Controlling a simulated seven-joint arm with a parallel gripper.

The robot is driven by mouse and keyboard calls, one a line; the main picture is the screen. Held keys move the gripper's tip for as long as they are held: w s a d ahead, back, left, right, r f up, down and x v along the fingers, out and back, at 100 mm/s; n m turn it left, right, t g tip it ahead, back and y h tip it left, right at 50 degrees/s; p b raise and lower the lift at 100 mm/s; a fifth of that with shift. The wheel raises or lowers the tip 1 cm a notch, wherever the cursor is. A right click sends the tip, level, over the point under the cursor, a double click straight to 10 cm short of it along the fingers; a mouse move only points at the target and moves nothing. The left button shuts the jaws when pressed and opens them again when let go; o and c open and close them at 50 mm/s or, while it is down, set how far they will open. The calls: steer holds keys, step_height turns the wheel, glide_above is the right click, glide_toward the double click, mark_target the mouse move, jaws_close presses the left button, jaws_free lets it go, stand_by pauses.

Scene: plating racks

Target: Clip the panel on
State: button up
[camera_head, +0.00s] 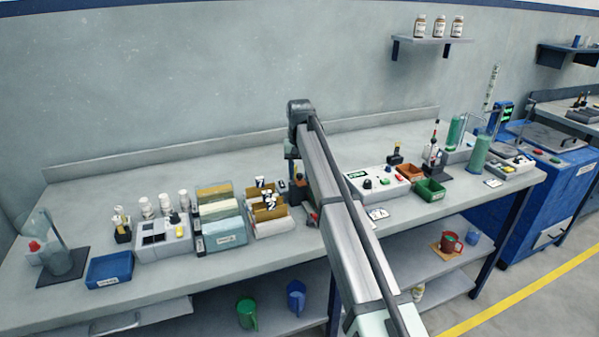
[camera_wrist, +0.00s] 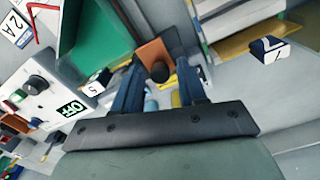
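My gripper (camera_wrist: 160,62) points down over the bench, its two blue fingers apart. An orange-brown block (camera_wrist: 153,48) with a dark round knob lies between or just beyond the fingertips; I cannot tell if they touch it. In the head view, my gripper is largely hidden behind my arm, and a small orange-brown piece (camera_head: 298,173) shows beside it. Left of it, a rack with brown panels (camera_head: 268,212) carries white tags marked 2. A tag marked 7 or L (camera_wrist: 270,48) shows in the wrist view. I cannot tell which panel the task means.
A second rack with pale panels (camera_head: 222,225), a grey control box (camera_head: 165,240) and a blue tray (camera_head: 109,269) stand left. A white control unit (camera_head: 377,183), an orange bin (camera_head: 410,171) and a green bin (camera_head: 430,190) stand right. The bench's back strip is mostly clear.

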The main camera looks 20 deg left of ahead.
jaws_close()
stand_by(0.4)
steer(key=shift+w+d, duration=1.35)
steer(key=shift+w, duration=0.05)
steer(key=shift+o, duration=0.8)
jaws_free()
steer(key=shift+r, duration=0.1)
step_height(320, 180, up, 14)
